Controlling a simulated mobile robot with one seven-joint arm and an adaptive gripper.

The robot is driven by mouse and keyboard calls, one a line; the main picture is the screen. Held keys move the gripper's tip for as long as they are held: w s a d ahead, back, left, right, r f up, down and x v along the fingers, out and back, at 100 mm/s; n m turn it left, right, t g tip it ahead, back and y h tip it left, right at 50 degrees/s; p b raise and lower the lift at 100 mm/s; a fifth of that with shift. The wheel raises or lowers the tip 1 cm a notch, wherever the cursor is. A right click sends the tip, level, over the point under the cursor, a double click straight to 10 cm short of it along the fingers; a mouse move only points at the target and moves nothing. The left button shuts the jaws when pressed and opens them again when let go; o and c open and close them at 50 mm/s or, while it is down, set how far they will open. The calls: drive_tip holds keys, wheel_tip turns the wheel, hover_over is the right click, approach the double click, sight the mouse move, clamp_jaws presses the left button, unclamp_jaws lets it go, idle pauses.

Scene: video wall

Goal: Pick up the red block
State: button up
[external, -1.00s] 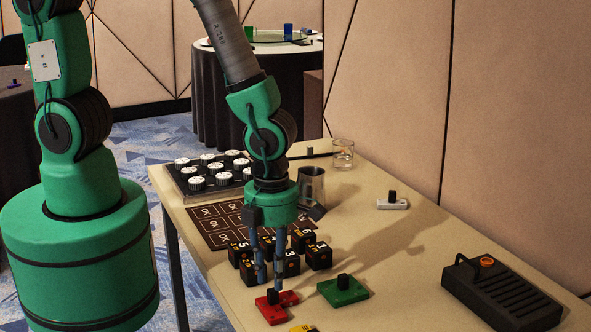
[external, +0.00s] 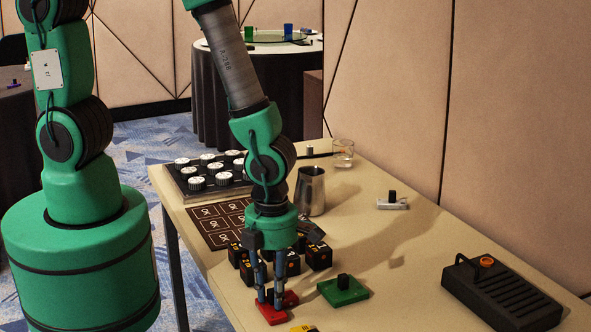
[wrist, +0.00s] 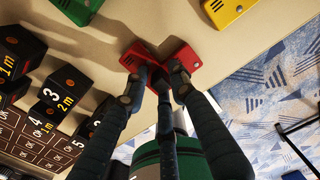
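The red block (external: 272,314) is a flat red piece lying near the front edge of the table. My gripper (external: 270,298) points down right over it, its fingertips low at the block's raised middle. In the wrist view the red block (wrist: 188,60) shows on both sides of my dark fingers (wrist: 157,78), which hide its middle and its black knob. The fingers stand a little apart in the external view. Whether they press on the knob cannot be told.
A green block (external: 343,292) lies just right of the red one, and a yellow block (external: 303,328) lies in front. Several black numbered cubes (external: 319,256) stand close behind my gripper. A metal cup (external: 311,192) and a black slotted box (external: 503,292) are farther off.

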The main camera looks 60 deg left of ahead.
sight(270, 290)
clamp_jaws()
drive_tip(key=shift+r, duration=0.1)
drive_tip(key=shift+r, duration=0.5)
drive_tip(key=r, duration=0.1)
drive_tip(key=p, duration=0.1)
drive_tip(key=r, duration=0.1)
drive_tip(key=shift+s+a+r+p, duration=0.2)
drive_tip(key=shift+s+r+p, duration=0.05)
drive_tip(key=shift+r+p, duration=0.1)
drive_tip(key=s+a+r+p, duration=0.1)
drive_tip(key=s+a+p, duration=0.1)
drive_tip(key=s+a, duration=0.6)
drive_tip(key=s, duration=0.4)
drive_tip(key=shift+s+a, duration=0.25)
drive_tip(key=shift+a, duration=0.15)
drive_tip(key=shift+r, duration=0.1)
